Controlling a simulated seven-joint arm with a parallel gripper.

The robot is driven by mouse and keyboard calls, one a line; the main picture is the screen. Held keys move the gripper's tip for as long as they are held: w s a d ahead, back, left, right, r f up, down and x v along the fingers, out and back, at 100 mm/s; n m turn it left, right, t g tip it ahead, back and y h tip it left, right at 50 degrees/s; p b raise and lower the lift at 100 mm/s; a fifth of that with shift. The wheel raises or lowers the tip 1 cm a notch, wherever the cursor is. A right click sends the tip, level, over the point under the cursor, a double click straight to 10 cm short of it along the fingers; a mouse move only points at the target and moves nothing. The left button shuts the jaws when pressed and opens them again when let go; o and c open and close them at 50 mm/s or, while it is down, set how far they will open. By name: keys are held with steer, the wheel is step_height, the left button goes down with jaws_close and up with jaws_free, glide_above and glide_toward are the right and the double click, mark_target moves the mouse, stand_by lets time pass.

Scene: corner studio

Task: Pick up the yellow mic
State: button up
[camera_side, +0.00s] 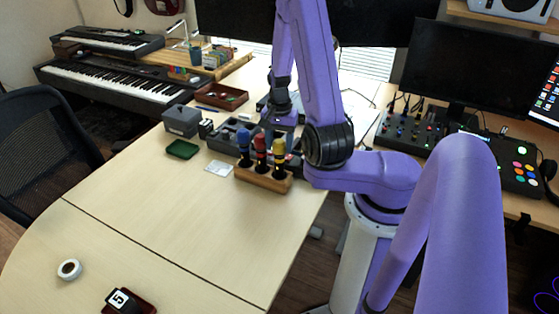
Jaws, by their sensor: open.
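The yellow mic (279,150) stands upright at the right end of a wooden stand (262,180). A red mic (260,146) stands in the middle of the stand and a blue mic (243,144) at its left end. My gripper (283,124) is behind and above the yellow mic in the picture, over the area of the dark grey case. It is open and appears empty. Its fingertips are small and partly hard to make out. It appears apart from the yellow mic, but the exact gap cannot be told.
A dark grey compartmented case (226,136) lies behind the stand. A grey box (181,121), a green tray (182,149) and a white card (218,168) lie to the left. A brown tray (222,96) is farther back. The table's front (180,215) is largely clear.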

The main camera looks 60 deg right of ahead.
jaws_close()
steer(key=shift+r, duration=0.1)
